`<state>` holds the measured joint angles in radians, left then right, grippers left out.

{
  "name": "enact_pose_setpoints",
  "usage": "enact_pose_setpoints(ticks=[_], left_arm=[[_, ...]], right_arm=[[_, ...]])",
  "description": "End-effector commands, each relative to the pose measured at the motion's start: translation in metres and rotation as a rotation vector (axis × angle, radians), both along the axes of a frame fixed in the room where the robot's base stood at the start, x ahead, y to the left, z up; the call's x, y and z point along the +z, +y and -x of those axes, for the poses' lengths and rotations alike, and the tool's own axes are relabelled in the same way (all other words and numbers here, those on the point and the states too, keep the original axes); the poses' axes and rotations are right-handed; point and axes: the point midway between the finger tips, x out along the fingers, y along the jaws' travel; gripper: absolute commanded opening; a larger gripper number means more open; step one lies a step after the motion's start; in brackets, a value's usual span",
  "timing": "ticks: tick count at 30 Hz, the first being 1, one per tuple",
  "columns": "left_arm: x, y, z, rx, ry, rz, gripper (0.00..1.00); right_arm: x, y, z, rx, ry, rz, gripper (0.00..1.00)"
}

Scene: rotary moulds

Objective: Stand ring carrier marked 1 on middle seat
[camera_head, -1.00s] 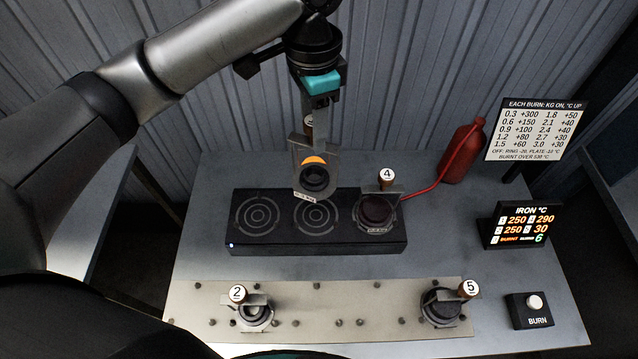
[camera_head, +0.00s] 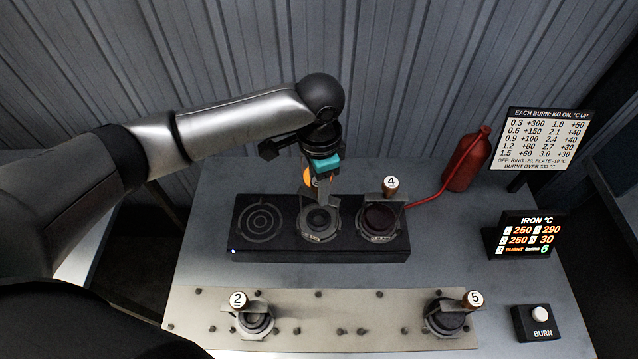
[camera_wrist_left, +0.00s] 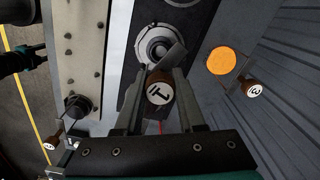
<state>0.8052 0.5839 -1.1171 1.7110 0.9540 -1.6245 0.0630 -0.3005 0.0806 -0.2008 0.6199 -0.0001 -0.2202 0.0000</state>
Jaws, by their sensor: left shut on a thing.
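The ring carrier marked 1 (camera_head: 318,219) stands upright over the middle seat of the black block and covers that seat. It looks level with the carrier beside it, but I cannot tell whether its base touches fully. My left gripper (camera_head: 321,192) is shut on its handle from above. In the left wrist view the round 1 knob (camera_wrist_left: 159,93) sits between my fingers (camera_wrist_left: 158,100), with the grey ring (camera_wrist_left: 158,48) beyond. What looks like my right gripper (camera_wrist_left: 38,50) shows dimly at the left edge of that view; its jaws are unclear.
Carrier 4 (camera_head: 380,218) stands on the block's right seat; the left seat (camera_head: 259,222) is bare. Carriers 2 (camera_head: 255,320) and 5 (camera_head: 445,318) stand on the pegged plate (camera_head: 300,300). An orange disc with carrier 3 (camera_wrist_left: 222,61) is close behind. A red bottle (camera_head: 467,160) stands back right.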

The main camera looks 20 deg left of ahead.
Motion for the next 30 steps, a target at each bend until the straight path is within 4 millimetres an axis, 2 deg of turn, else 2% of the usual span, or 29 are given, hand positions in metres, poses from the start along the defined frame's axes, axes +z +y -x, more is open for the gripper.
enact_pose_setpoints(ticks=[7,8,15,25,30], left_arm=[[-0.001,0.000,-0.001,0.000,-0.002,0.001,0.00],[-0.002,0.000,0.000,0.000,0.000,0.000,0.40],[-0.002,0.000,0.000,0.000,0.000,0.000,0.67],[0.002,0.000,0.000,0.000,-0.001,0.000,0.68],[0.026,0.000,-0.001,0.000,-0.005,0.002,0.68]], right_arm=[[0.001,0.000,-0.001,-0.001,-0.001,0.001,0.50],[0.001,0.000,-0.001,-0.001,-0.001,0.001,0.50],[0.001,-0.001,-0.001,-0.001,-0.001,0.001,0.50],[0.000,-0.001,-0.001,-0.002,-0.001,0.001,0.50],[0.001,0.000,-0.001,-0.002,-0.001,0.001,0.50]])
